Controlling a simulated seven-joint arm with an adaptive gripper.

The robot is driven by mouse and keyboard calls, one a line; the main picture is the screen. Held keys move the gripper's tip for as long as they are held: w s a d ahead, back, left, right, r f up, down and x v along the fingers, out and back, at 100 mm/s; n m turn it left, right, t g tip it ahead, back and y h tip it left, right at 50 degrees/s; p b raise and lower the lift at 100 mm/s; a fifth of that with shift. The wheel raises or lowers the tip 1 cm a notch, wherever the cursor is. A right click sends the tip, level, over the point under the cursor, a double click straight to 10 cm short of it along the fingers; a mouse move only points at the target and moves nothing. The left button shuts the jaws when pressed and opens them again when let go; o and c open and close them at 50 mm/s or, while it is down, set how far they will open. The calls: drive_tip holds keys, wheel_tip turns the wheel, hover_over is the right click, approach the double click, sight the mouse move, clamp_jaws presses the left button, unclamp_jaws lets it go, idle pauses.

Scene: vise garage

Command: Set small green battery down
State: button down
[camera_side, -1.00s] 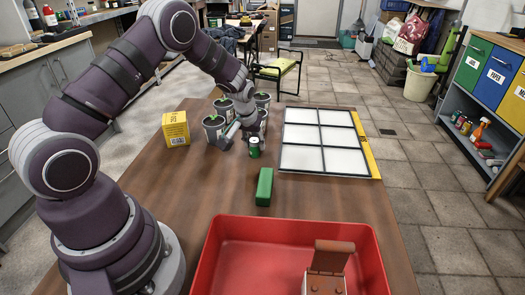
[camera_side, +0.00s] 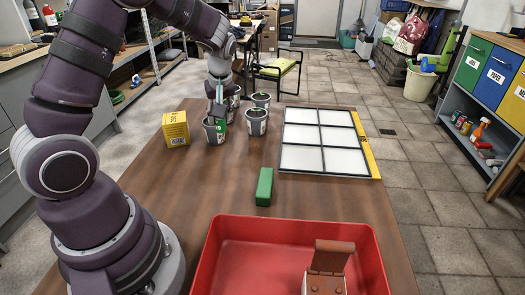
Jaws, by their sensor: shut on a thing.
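My gripper (camera_side: 217,110) is at the left front pot (camera_side: 211,134), its fingers pointing down at the pot's rim. It is shut on the small green battery, which is largely hidden by the fingers and pot. A green patch (camera_side: 221,126) shows at the pot's right side, just below the fingers. I cannot tell whether the battery is inside the pot, in front of it or touching it.
More grey pots stand behind and to the right, one at the front right (camera_side: 256,123). A yellow box (camera_side: 176,129) is left of the pots. A long green block (camera_side: 264,187), a white-celled panel (camera_side: 302,156) and a red tray (camera_side: 218,230) are nearby.

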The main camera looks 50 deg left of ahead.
drive_tip(key=s+a+n+g, duration=0.2)
drive_tip(key=s+n+g, duration=0.2)
drive_tip(key=s+n, duration=0.6)
drive_tip(key=shift+n+h, duration=0.3)
drive_tip(key=shift+h, duration=0.1)
wheel_tip(320, 180, down, 8)
drive_tip(key=shift+a, duration=0.15)
drive_tip(key=shift+f, duration=0.2)
drive_tip(key=c, duration=0.9)
unclamp_jaws()
drive_tip(key=shift+f, duration=0.1)
drive_tip(key=shift+o, duration=0.2)
